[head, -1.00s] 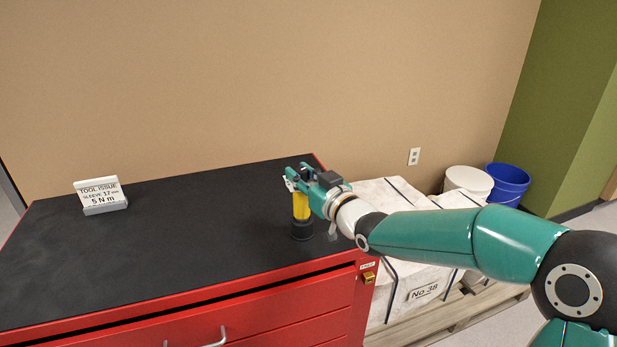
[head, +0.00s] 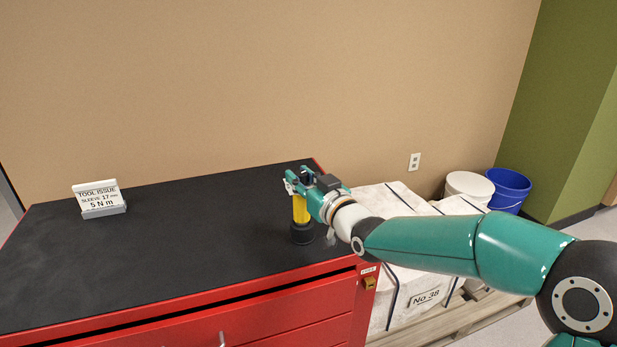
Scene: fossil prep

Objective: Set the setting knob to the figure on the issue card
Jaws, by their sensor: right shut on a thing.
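The issue card (head: 98,198) stands in a grey holder at the left of the black bench top and reads "TOOL ISSUE, SLEEVE 17 mm, 5 N m". A yellow tool (head: 300,208) with a black base (head: 302,233) stands upright near the right edge of the top. My right gripper (head: 296,180) comes in from the right and is shut on the upper part of this tool. The setting knob is not clearly seen; the gripper covers the tool's top, and no scale figure is readable. My left gripper is not in view.
The red cabinet (head: 280,312) carries the black top (head: 170,250), which is clear between card and tool. White wrapped blocks (head: 408,282) marked "No 38" sit on a pallet to the right. White (head: 468,187) and blue (head: 508,188) buckets stand behind them.

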